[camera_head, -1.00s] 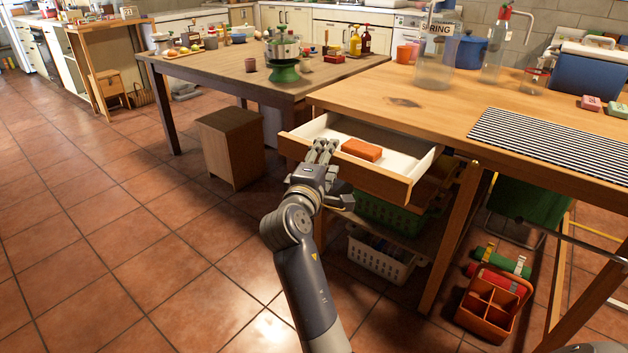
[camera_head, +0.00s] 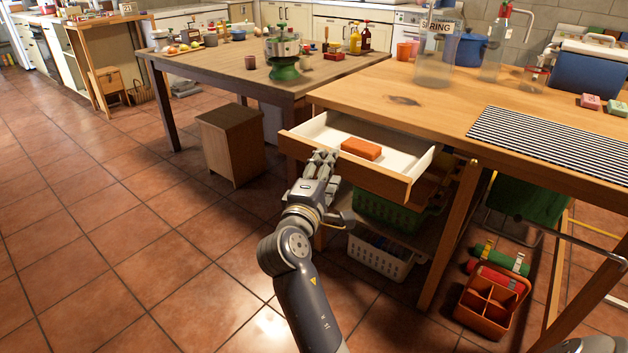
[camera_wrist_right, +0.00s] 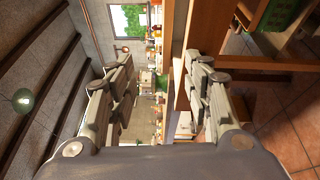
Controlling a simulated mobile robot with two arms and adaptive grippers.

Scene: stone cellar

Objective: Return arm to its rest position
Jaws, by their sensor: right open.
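My right gripper (camera_head: 322,158) is in front of the open drawer (camera_head: 410,181), near its left front corner, with its fingers pointing toward the drawer. In the right wrist view its two fingers (camera_wrist_right: 160,70) are spread apart with nothing between them. The arm reaches up from the bottom middle of the head view. An orange block (camera_head: 361,148) lies inside the drawer, apart from the gripper. I cannot tell whether the fingers touch the drawer front. My left gripper is not in view.
The wooden table (camera_head: 445,105) with the drawer carries a striped mat (camera_head: 555,140). Below are a green basket (camera_head: 385,213), a white basket (camera_head: 380,258) and an orange caddy (camera_head: 492,300). A small cabinet (camera_head: 230,145) stands behind left. The tiled floor at left is clear.

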